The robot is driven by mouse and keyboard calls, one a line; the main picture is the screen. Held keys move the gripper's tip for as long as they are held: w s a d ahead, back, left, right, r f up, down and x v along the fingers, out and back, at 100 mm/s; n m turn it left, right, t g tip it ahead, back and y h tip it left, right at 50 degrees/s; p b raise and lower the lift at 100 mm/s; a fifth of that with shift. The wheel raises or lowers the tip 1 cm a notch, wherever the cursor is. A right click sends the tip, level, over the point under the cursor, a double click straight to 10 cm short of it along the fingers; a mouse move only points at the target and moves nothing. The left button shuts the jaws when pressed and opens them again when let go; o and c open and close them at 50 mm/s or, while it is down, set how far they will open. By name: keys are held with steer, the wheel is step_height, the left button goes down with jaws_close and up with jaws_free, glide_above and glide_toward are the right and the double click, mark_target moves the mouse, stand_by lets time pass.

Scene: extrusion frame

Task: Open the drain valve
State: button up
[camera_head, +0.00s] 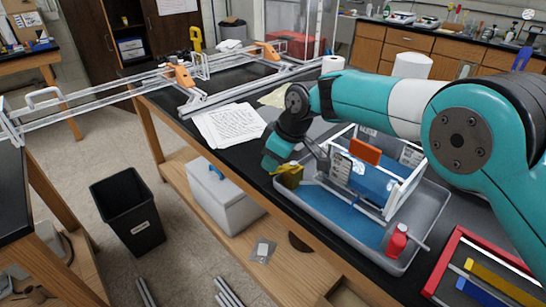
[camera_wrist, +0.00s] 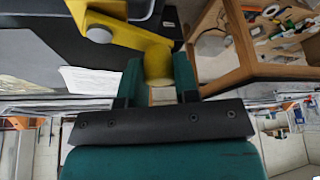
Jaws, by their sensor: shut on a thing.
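The drain valve (camera_head: 291,177) is a small brass-coloured block with a yellow lever, at the left end of the white-framed tank (camera_head: 398,197) in the head view. In the wrist view the yellow lever (camera_wrist: 120,22) runs from a grey round pivot (camera_wrist: 99,33) to a thick yellow end. My gripper (camera_head: 274,162) reaches down to the lever from the upper left. In the wrist view my gripper (camera_wrist: 158,78) has its teal fingers on both sides of the lever's end, shut on it. The valve's inside and outlet are hidden.
A grey tray (camera_head: 436,205) with blue in its bottom surrounds the tank. A red bottle (camera_head: 397,240) stands at its front right. Papers (camera_head: 229,125) lie behind my gripper. A black bin (camera_head: 127,211) and a white cooler (camera_head: 222,191) are below, left of the bench edge.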

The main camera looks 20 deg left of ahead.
steer(key=shift+s+d+n, duration=0.15)
steer(key=shift+d+n, duration=0.05)
steer(key=shift+n, duration=0.3)
steer(key=o, duration=0.9)
steer(key=v, duration=1.7)
steer(key=shift+w+d+r, duration=0.15)
steer(key=shift+w, duration=0.15)
